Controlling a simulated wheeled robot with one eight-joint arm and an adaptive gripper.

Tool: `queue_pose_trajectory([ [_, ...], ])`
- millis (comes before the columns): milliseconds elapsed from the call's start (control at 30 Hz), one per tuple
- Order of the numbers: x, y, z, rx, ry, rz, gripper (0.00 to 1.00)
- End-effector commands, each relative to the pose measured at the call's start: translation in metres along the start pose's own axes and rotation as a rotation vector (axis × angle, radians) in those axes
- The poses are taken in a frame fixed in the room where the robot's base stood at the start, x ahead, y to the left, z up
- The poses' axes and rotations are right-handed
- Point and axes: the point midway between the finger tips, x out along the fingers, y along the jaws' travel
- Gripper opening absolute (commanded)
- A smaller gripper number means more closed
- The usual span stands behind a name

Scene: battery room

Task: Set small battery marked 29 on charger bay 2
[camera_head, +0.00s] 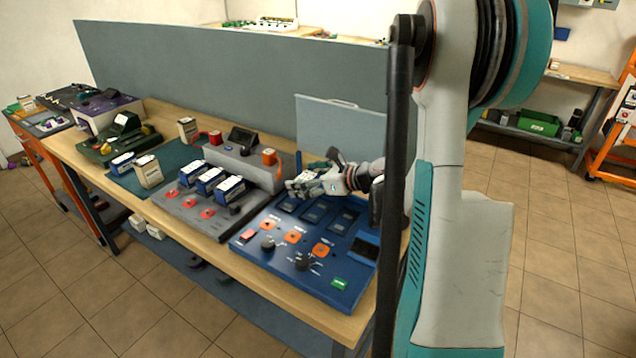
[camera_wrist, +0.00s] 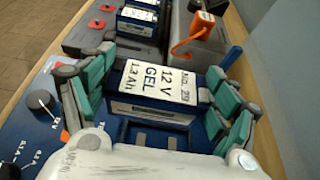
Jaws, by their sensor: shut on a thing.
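A small blue battery with a white top (camera_wrist: 150,82) reads "No. 29", 12 V, GEL, 1.3Ah in the wrist view. My gripper (camera_wrist: 160,88) is shut on it, with teal fingers on both sides. In the head view my gripper (camera_head: 322,184) is over the back of the blue charger (camera_head: 262,256), and its fingers mostly hide the battery there. Dark bays (camera_head: 313,214) lie along the charger. An empty recess (camera_wrist: 156,137) shows beside the battery in the wrist view. I cannot tell whether the battery touches the charger, nor which bay number is under it.
Knobs (camera_head: 303,264) rise at the charger's front.

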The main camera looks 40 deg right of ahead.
Motion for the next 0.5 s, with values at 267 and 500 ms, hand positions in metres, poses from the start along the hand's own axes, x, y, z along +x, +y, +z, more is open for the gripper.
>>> queue_pose_trajectory([
  [267,-0.019,-0.025,-0.015,-0.002,-0.002,0.008,0.36],
  [500,-0.015,-0.025,-0.026,-0.002,-0.002,0.009,0.36],
])
